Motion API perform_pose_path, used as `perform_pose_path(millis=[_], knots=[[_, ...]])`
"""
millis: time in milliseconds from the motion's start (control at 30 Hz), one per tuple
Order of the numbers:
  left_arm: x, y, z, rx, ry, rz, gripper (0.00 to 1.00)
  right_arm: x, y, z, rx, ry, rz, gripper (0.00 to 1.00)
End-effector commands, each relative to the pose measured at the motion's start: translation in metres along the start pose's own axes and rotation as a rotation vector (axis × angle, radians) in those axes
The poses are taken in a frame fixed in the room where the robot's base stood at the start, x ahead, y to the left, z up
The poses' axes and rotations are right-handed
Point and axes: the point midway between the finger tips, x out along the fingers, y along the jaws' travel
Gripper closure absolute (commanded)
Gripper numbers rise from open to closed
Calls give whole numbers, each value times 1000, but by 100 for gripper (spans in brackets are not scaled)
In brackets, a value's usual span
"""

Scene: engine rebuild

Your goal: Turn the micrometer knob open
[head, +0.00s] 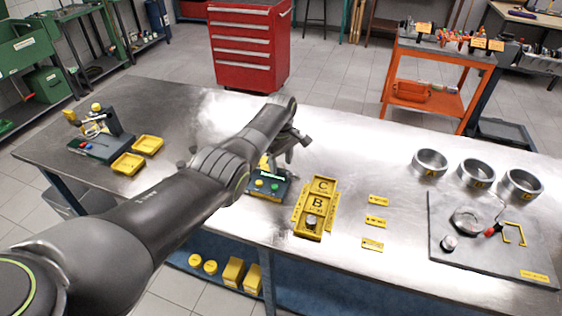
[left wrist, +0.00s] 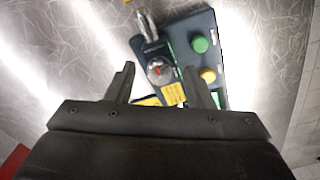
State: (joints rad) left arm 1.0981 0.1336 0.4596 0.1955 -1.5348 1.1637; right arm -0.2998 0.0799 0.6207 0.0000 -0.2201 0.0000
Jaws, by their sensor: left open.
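The micrometer station is a dark green-blue box (head: 268,186) with a green and a yellow button, mostly behind my left arm in the head view. In the left wrist view, the box (left wrist: 211,60) has a round grey knob (left wrist: 159,70) with a red mark on its left part, and a metal piece (left wrist: 147,26) beyond it. My left gripper (head: 297,148) reaches over the station; in the left wrist view the gripper (left wrist: 160,77) is open, its fingers on either side of the knob. I cannot tell whether they touch it. My right gripper is out of view.
A yellow tray (head: 300,212) marked B and C stands right of the station, with small yellow labels (head: 376,221) beside it. Metal rings (head: 430,162) and a dark mat (head: 455,255) lie at the right. Another dark device (head: 100,148) and yellow bins (head: 128,163) stand at the left.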

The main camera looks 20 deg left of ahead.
Motion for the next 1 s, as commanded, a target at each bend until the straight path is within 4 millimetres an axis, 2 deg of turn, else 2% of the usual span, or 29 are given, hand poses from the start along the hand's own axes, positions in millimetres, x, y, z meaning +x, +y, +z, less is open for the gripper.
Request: perform_pose_path(millis=[200, 233, 567, 833, 1000], knots=[[0, 0, 0, 0, 0, 0, 52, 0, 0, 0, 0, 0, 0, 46], [0, 0, 0, 0, 0, 0, 55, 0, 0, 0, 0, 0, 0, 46], [0, 0, 0, 0, 0, 0, 97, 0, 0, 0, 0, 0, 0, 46], [0, 0, 0, 29, -1, 0, 97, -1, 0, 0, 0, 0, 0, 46], [-1, 0, 0, 106, 0, 1, 97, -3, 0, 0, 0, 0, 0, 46]])
